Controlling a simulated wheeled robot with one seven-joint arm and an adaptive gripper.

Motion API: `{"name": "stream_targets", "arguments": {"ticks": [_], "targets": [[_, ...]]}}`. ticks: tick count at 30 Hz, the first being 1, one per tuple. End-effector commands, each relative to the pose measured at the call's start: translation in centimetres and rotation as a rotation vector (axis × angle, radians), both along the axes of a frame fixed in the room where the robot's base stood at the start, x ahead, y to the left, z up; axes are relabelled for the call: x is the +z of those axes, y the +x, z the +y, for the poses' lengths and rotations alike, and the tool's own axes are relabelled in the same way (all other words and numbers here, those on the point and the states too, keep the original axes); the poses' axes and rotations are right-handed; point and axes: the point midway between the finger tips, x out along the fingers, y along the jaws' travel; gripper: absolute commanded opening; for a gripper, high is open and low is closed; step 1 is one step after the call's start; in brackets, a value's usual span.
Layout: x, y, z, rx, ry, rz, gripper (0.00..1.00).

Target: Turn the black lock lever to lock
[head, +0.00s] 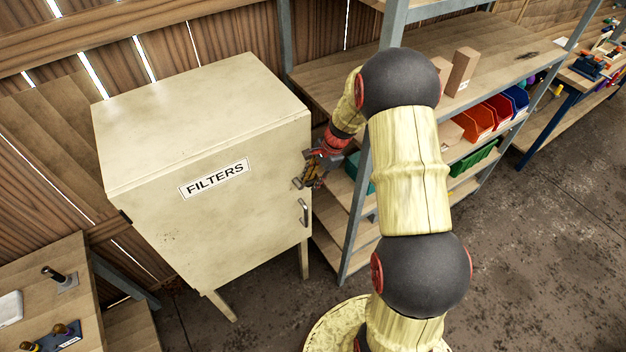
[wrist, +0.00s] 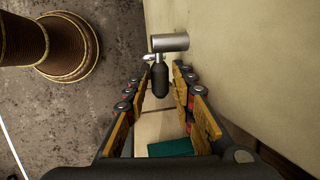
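The black lock lever (wrist: 160,80) shows in the wrist view below a silver metal cylinder (wrist: 169,42) beside the cream cabinet door. My gripper (wrist: 163,70) is open, with its orange-padded fingers on either side of the lever. Gaps show between the lever and the fingers, so they do not appear to grip it. In the head view my gripper (head: 310,178) is at the right edge of the cabinet door (head: 225,210), above the door handle (head: 303,212). The lever cannot be made out clearly there, as my gripper is close around it.
The cabinet carries a FILTERS label (head: 214,178), and its door looks shut. A metal-framed shelf (head: 355,215) with coloured bins (head: 478,122) stands close to the right of my gripper. A wooden bench (head: 85,310) is at lower left. Open floor lies at lower right.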

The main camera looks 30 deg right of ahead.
Motion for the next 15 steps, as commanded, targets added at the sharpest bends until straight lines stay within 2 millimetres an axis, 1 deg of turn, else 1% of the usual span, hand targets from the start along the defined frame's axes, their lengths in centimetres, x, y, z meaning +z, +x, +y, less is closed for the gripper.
{"name": "stream_targets", "arguments": {"ticks": [5,8,11,15], "targets": [[0.3,0.0,-0.1,0.0,0.0,-0.001,0.25],[1.2,-0.1,-0.3,0.0,-0.001,-0.003,0.25],[2.8,-0.4,-0.8,0.0,-0.002,-0.004,0.25],[5.5,-0.9,-1.6,-0.002,-0.002,-0.005,0.25]]}}
